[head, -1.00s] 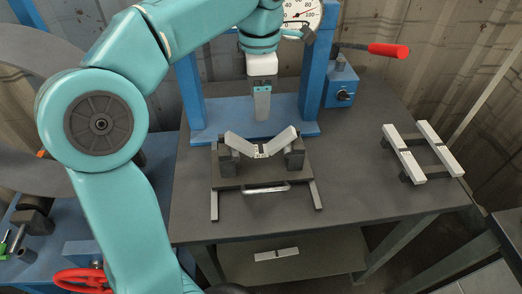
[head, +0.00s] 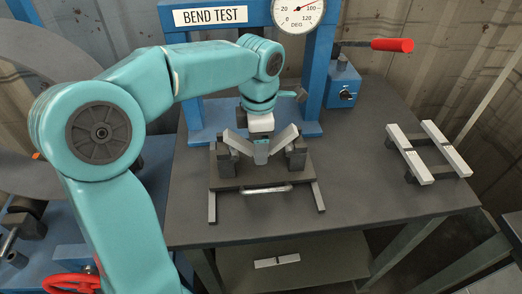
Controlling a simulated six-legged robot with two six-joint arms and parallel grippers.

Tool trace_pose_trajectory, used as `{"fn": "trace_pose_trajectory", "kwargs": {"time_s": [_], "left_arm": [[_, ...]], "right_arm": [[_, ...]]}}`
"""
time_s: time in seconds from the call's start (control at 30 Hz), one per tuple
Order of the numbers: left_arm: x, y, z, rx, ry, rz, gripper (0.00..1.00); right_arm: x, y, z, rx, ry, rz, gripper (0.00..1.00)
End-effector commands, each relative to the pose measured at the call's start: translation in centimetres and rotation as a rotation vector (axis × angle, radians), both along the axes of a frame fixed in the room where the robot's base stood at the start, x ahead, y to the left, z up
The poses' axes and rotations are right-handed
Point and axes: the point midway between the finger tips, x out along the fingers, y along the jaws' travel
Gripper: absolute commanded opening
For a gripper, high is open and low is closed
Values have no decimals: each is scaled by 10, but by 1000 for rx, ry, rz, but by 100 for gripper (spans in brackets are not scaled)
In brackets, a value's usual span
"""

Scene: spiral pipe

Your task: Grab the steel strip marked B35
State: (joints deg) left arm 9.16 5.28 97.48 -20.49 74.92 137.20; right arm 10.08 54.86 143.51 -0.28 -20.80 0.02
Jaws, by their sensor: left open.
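A bent steel strip (head: 285,139) lies in a V across the dark supports of the bending fixture (head: 228,184). My left gripper (head: 262,158) points down at the middle of the V, open, its fingers hiding the bend. I cannot tell whether they touch the strip. Two straight pale strips, a left one (head: 408,152) and a right one (head: 447,148), lie on a small rack at the right of the table. Another strip (head: 277,261) lies on the lower shelf. The markings are too small to read, so I cannot tell which is B35. My right gripper is not in view.
A blue press frame with a "BEND TEST" sign (head: 213,15) and dial (head: 299,10) stands behind the fixture. A red-handled lever (head: 392,45) sticks out at the right. The table (head: 365,195) is clear between fixture and rack.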

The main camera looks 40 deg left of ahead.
Motion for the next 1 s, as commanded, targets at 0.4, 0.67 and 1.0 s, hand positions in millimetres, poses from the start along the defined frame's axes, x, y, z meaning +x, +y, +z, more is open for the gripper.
{"fn": "trace_pose_trajectory", "kwargs": {"time_s": [0.4,0.67,1.0], "left_arm": [[0,0,1,0,0,0,0],[1,0,3,0,-4,0,0],[1,0,42,1,-7,0,0]], "right_arm": [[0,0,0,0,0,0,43],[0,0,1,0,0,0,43],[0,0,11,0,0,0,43]]}}
